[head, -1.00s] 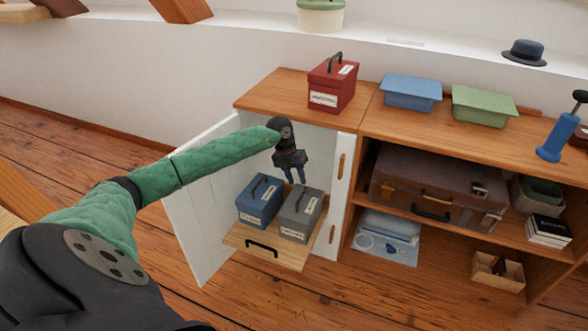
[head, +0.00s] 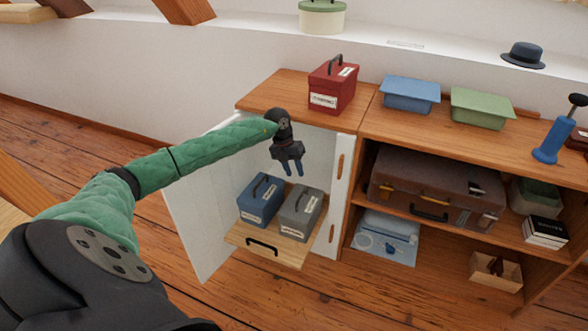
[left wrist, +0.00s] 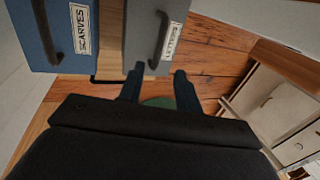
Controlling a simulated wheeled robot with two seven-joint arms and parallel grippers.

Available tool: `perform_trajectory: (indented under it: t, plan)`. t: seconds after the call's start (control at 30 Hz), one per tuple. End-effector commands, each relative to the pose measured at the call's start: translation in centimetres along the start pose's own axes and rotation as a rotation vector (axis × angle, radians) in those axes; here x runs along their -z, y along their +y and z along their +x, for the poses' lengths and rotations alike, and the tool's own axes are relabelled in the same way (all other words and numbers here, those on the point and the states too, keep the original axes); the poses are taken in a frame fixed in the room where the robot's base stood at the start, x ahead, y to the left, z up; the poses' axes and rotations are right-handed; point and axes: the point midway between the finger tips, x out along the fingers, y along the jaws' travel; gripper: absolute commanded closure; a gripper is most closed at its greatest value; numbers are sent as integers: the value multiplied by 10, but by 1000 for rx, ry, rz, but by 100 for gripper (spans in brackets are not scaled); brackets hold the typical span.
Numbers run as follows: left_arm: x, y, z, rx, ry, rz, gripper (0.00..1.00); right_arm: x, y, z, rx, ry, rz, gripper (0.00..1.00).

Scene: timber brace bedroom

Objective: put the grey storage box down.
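The grey storage box (head: 300,213) stands on a pulled-out wooden shelf (head: 268,247) in the open cabinet, to the right of a blue box (head: 260,200). In the left wrist view the grey box (left wrist: 144,50) shows its dark handle and a label. My left gripper (head: 294,170) is above the two boxes, clear of them in the head view. Its fingers (left wrist: 157,85) are apart with nothing between them. My right gripper is in neither view.
A red box (head: 333,86) stands on the cabinet top, above and behind my left gripper. White cabinet doors flank the shelf, the left one (head: 200,215) swung wide. A brown suitcase (head: 436,187) lies on the shelf to the right. Wooden floor in front is clear.

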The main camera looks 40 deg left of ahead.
Motion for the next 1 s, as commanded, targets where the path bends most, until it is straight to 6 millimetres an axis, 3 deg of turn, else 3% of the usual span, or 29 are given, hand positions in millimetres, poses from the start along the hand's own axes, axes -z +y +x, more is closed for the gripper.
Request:
perform_trajectory:
  t: [0.33,0.47,0.57,0.7,0.9,1.0]
  plan:
    - [0,0,0,4,1,0,66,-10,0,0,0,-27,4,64]
    - [8,-18,19,68,10,8,66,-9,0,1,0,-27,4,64]
    - [27,-54,56,205,28,16,66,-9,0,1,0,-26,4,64]
    - [68,-128,116,509,49,-22,66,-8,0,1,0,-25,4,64]
    - [124,-217,169,922,47,-210,66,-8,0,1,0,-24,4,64]
    - [148,-246,187,1094,36,-360,66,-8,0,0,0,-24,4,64]
